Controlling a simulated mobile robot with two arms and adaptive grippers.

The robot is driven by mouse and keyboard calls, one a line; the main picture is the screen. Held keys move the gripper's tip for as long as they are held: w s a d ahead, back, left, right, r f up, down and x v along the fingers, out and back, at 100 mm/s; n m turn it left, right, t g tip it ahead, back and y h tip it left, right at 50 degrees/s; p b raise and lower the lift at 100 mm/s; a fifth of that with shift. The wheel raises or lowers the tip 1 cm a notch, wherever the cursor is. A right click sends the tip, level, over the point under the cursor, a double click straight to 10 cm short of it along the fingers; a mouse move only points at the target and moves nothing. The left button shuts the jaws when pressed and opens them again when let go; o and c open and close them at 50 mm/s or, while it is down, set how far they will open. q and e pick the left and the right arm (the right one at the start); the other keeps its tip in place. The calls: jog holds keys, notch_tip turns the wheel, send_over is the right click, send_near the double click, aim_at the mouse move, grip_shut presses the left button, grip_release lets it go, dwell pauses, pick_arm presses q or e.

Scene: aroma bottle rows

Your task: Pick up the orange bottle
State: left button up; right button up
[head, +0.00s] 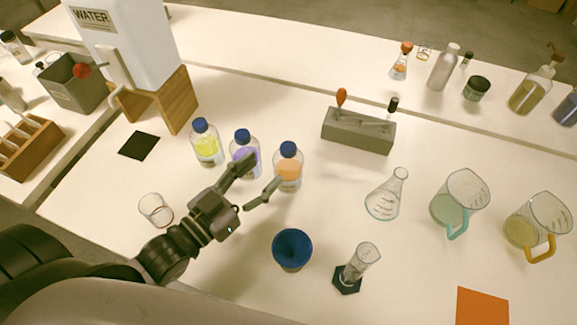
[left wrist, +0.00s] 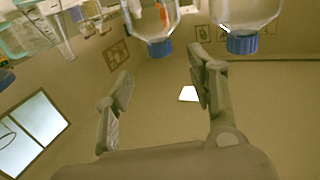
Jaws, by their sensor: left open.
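The orange bottle (head: 288,171) stands upright on the white table, with orange liquid and a blue cap. It is the rightmost of three blue-capped bottles. My left gripper (head: 261,173) is open and empty, its fingers pointing toward the bottle. In the head view one finger overlaps the purple bottle (head: 240,151) and the other tip lies just at the orange bottle's near left side; contact cannot be told. The left wrist view is upside down; the orange bottle (left wrist: 150,22) shows at the top, beyond the spread fingers of the gripper (left wrist: 160,68). My right gripper is not in view.
A yellow bottle (head: 206,147) stands left of the purple one. A grey rack (head: 357,135) is behind to the right.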

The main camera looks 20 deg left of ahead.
aim_at(283, 153)
pick_arm(q)
jog(key=p+x, duration=0.1)
jog(key=x, duration=0.8)
jog(key=shift+r, duration=0.1)
jog(key=shift+c, duration=0.3)
grip_shut()
dwell(0.8)
